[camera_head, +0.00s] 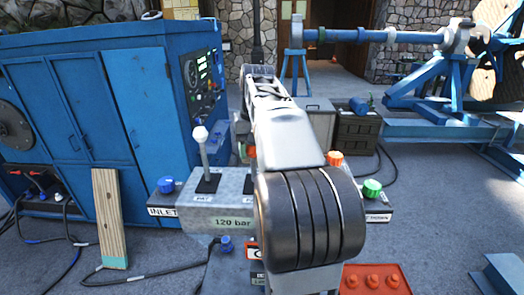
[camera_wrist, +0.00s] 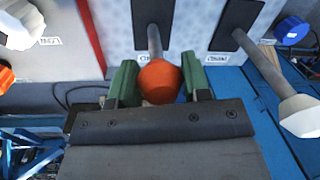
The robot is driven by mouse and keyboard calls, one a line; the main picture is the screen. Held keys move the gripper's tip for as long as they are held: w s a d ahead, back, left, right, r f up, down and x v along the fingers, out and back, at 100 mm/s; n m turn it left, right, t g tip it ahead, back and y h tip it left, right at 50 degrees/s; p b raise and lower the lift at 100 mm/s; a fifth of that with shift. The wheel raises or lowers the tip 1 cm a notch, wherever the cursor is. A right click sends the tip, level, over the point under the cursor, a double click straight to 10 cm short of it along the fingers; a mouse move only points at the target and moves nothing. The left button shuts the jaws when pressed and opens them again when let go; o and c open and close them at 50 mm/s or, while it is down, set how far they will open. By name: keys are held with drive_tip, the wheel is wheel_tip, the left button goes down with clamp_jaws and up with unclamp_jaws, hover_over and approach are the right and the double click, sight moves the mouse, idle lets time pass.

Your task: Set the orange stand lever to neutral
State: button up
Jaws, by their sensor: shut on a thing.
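The orange stand lever's round knob (camera_wrist: 160,82) is in the middle of the wrist view. Its grey shaft runs from the knob to a dark slot in the pale valve box. My gripper (camera_wrist: 158,85) has its green fingers on both sides of the knob and is shut on it. In the head view my arm hides most of this lever; a bit of orange (camera_head: 250,151) shows at the arm's left edge, above a dark slot. The valve box (camera_head: 225,200) is grey, with a "120 bar" label. I cannot tell the lever's exact tilt.
A white-knobbed lever (camera_head: 200,134) stands close by on the valve box; it also shows in the wrist view (camera_wrist: 303,115). A blue knob (camera_head: 165,185), an orange cap (camera_head: 335,158) and a green knob (camera_head: 372,188) sit around it. A blue cabinet (camera_head: 95,110) stands behind left.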

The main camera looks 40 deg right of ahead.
drive_tip(key=o, duration=1.3)
drive_tip(key=shift+w, duration=0.1)
drive_tip(key=r+p, duration=0.1)
drive_tip(key=r, duration=0.3)
drive_tip(key=r+p, duration=0.1)
drive_tip(key=r, duration=0.4)
drive_tip(key=s+r+p, duration=0.1)
drive_tip(key=r, duration=0.3)
drive_tip(key=shift+d+r+p, duration=0.3)
drive_tip(key=shift+d+r, duration=0.05)
drive_tip(key=shift+d, duration=0.05)
drive_tip(key=shift+a, duration=0.1)
